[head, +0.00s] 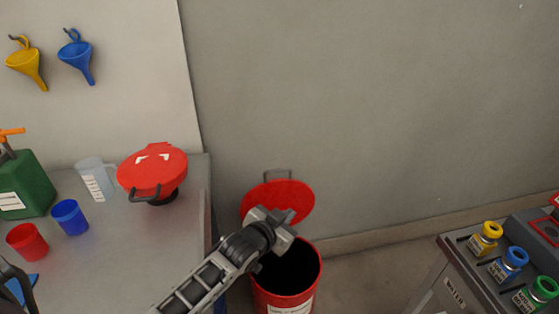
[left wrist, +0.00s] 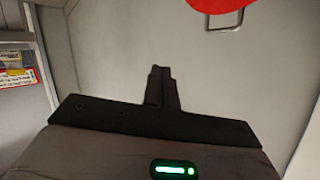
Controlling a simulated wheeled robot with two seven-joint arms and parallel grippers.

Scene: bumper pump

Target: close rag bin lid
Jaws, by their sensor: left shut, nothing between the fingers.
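The red rag bin (head: 288,292) stands on the floor against the wall, its dark mouth partly visible. Its red round lid (head: 290,196) is open, tipped up behind the bin, with a grey handle (head: 277,175) at its upper edge. My left gripper (head: 284,217) is over the back of the bin mouth and covers the lower part of the lid. In the left wrist view its fingers (left wrist: 158,84) are shut and empty. The lid (left wrist: 208,5) and its handle (left wrist: 212,23) show at the top there; I cannot tell whether the gripper touches the lid. My right gripper is not in view.
A grey bench (head: 190,222) at left holds a red lidded vessel (head: 153,173), a clear jug (head: 95,180), red and blue cups (head: 70,217) and a green can (head: 25,185). A grey cabinet (head: 455,275) with coloured-cap bottles stands at right. Floor between bin and cabinet is clear.

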